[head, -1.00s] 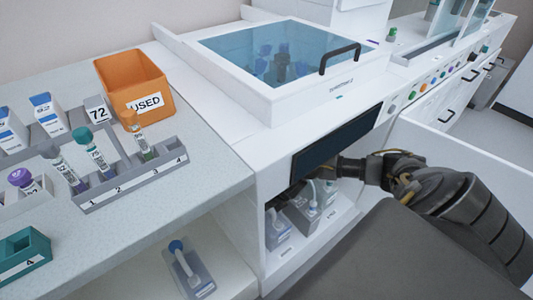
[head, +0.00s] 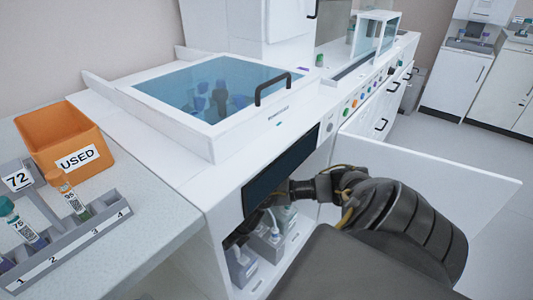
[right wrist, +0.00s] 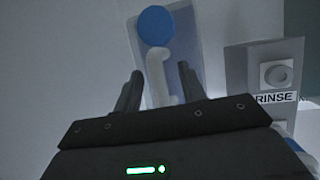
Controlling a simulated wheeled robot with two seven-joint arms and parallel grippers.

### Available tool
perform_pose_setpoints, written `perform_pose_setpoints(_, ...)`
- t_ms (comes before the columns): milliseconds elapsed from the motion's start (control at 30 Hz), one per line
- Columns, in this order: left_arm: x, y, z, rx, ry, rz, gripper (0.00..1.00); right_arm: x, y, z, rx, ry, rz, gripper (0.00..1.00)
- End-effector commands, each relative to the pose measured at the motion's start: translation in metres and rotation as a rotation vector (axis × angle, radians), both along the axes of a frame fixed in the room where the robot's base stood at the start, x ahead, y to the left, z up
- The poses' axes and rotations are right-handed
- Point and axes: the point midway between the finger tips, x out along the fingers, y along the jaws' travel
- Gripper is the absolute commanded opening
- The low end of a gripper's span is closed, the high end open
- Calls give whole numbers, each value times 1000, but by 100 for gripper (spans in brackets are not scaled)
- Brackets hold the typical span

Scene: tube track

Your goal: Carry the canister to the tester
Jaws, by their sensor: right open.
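A grey canister (right wrist: 186,40) with a round blue cap (right wrist: 156,25) and a pale curved handle (right wrist: 157,75) is ahead of my right gripper in the right wrist view. My right gripper (right wrist: 160,86) is open, its dark fingers either side of the handle in the picture; I cannot tell whether they touch it. My left gripper is not in view.
A grey block labelled RINSE (right wrist: 262,80) stands close to the right of the canister. An open white door (head: 450,180) is right of my arm. A dark panel (head: 282,172) overhangs the bay. An orange USED bin (head: 62,135) and a tube rack (head: 75,240) are on the left counter.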

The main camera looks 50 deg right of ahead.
Motion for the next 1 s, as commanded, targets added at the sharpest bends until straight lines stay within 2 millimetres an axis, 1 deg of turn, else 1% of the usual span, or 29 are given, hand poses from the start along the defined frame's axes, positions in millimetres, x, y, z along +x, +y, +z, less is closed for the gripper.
perform_pose_setpoints(133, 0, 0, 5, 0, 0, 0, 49, 1, 0, 6, 1, -2, 0, 41)
perform_pose_setpoints(267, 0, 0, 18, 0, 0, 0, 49, 0, 2, 18, 2, -1, 1, 41)
perform_pose_setpoints(400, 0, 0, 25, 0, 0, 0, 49, -26, 2, 23, -1, 1, 2, 41)
perform_pose_setpoints(433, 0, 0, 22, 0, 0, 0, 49, -33, 2, 20, -1, 2, 3, 41)
perform_pose_setpoints(667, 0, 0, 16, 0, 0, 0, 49, -82, 3, 18, 0, 2, 3, 41)
perform_pose_setpoints(867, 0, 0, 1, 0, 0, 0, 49, -125, 3, 15, -1, 1, 2, 41)
perform_pose_setpoints(1000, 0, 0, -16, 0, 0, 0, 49, -155, 4, 13, 0, 2, 3, 41)
